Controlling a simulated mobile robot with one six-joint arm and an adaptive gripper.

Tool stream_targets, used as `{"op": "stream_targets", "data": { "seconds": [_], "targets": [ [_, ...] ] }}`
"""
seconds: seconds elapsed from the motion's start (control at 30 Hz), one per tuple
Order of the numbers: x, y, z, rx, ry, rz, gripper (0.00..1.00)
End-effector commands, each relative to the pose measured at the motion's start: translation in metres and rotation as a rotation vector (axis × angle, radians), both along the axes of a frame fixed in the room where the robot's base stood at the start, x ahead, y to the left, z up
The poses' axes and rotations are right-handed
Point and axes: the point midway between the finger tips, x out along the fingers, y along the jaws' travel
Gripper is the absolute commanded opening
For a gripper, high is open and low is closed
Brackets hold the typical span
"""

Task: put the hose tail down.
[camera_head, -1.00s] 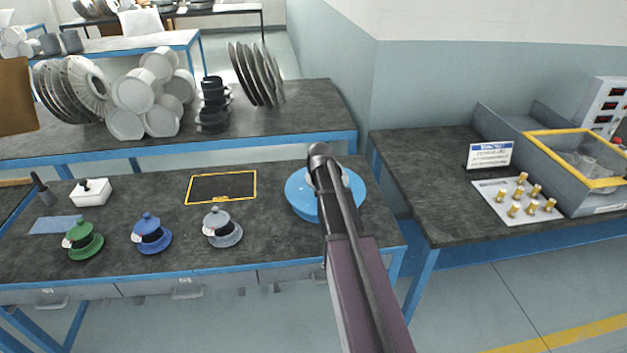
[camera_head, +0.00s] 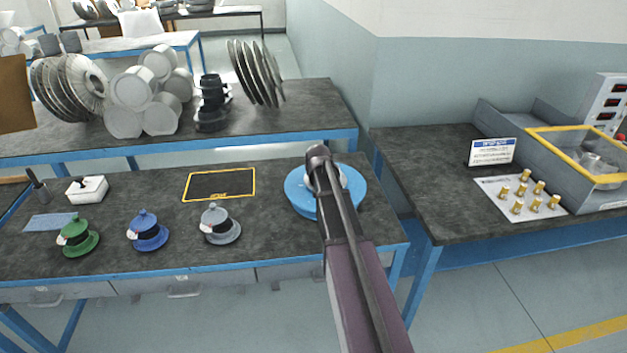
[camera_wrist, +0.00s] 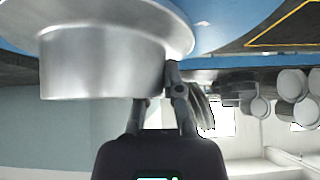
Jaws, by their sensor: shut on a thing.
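The hose tail (camera_wrist: 100,62) is a bright silver metal cylinder with a wide flange, large in the wrist view, which looks upside down. My gripper (camera_wrist: 157,88) is shut on the edge of its cylinder wall; one fingertip is partly hidden behind the metal. The flange lies close against a round blue disc (camera_wrist: 225,25); I cannot tell whether they touch. In the head view the blue disc (camera_head: 298,193) sits at the right end of the front bench. My arm covers most of the hose tail there, leaving a pale sliver (camera_head: 343,178), and hides my fingers.
Green (camera_head: 78,238), blue (camera_head: 149,232) and grey (camera_head: 219,225) flanged parts stand left on the bench. A yellow-edged black pad (camera_head: 220,186) lies behind them. The right bench holds brass fittings (camera_head: 530,193) and a grey bin (camera_head: 597,201). Discs and pipes crowd the back bench.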

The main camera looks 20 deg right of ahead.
Motion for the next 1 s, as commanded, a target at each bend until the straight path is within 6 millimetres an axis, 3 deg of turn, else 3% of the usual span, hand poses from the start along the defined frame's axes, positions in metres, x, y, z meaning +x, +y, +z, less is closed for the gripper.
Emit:
{"op": "stream_targets", "data": {
  "seconds": [0.33,0.4,0.47,1.0],
  "targets": [
    [0.0,-0.0001,-0.0026,0.0,0.0,0.0,0.0],
    [0.0,0.0,-0.0027,0.0,0.0,0.0,0.27],
    [0.0,0.0,-0.0027,0.0,0.0,0.0,0.43],
    [-0.0023,0.0005,0.0007,0.0,0.0,0.0,0.43]
  ]
}}
